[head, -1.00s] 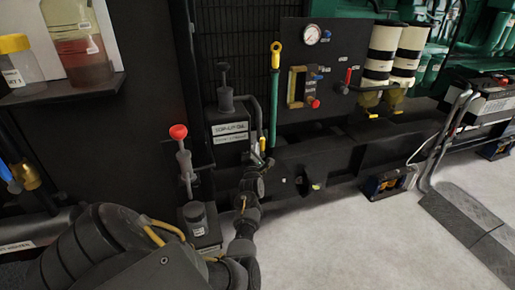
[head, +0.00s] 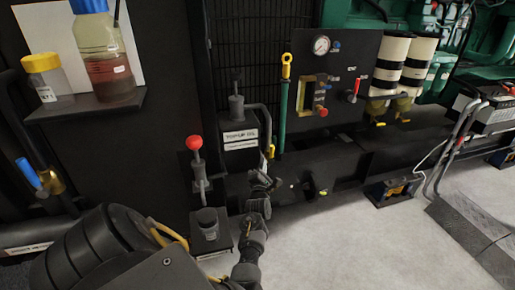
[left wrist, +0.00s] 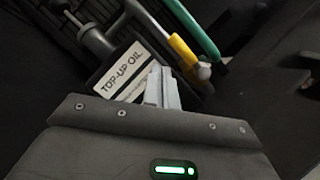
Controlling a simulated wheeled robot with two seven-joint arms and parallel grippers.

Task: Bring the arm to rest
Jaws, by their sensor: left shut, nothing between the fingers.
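My left arm comes in from the lower left in the head view. Its small, dark left gripper (head: 264,180) is in front of the low black ledge, just right of and below the black box labelled TOP-UP OIL (head: 240,138). In the left wrist view the grey fingers (left wrist: 163,88) are together, with nothing between them. The TOP-UP OIL label (left wrist: 124,74) is just left of the fingertips, and a yellow-handled part (left wrist: 183,50) is just beyond them. I cannot tell how far the fingertips are from these. My right gripper is not in view.
A red-knobbed lever (head: 196,147) stands near my forearm. A shelf (head: 85,108) at the left holds a yellow-capped jar (head: 48,80) and a bottle of reddish liquid (head: 103,55). A gauge panel (head: 350,62) is behind. Pale floor (head: 345,245) at the right is clear.

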